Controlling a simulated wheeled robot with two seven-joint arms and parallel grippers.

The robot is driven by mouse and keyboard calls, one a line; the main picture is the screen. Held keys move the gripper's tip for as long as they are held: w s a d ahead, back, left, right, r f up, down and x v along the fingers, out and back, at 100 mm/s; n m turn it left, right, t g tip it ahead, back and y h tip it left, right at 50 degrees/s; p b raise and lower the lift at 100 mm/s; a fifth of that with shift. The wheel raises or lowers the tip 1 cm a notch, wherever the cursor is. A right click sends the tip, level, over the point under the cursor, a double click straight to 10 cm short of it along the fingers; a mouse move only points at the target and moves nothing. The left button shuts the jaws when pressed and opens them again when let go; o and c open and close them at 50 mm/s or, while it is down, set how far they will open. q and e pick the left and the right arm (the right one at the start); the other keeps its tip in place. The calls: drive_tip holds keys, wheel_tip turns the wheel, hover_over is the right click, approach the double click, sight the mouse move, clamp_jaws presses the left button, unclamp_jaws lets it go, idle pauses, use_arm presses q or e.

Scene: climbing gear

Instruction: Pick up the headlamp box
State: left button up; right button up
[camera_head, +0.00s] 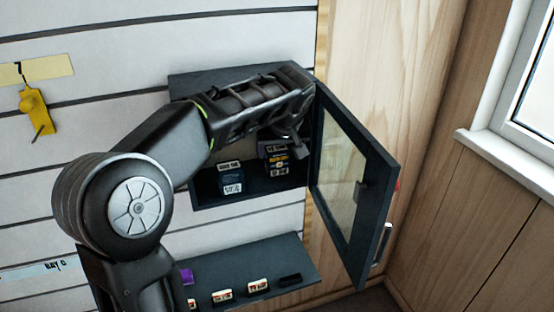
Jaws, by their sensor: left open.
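A dark wall cabinet (184,86) has its glass door (343,170) swung open to the right. Two small boxes stand on its floor: a blue-and-white box (231,180) on the left and a dark box with yellow and white print (277,162) on the right. Their labels are too small to read, so I cannot tell which is the headlamp box. My left gripper (296,148) is open inside the cabinet, just above and right of the dark box. My forearm hides the cabinet's upper left inside. My right gripper is not in view.
A lower shelf (255,264) holds several small items, including a purple one (187,276) and a black one (290,279). A yellow object (37,108) hangs on the slatted wall at left. A window (525,85) is at right.

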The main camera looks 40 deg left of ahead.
sight(277, 157)
use_arm(q)
drive_tip(key=p+x, duration=0.1)
drive_tip(key=x, duration=0.4)
drive_tip(key=shift+a+f, duration=0.1)
drive_tip(key=shift+c, duration=0.2)
idle(0.4)
drive_tip(key=c, duration=1.3)
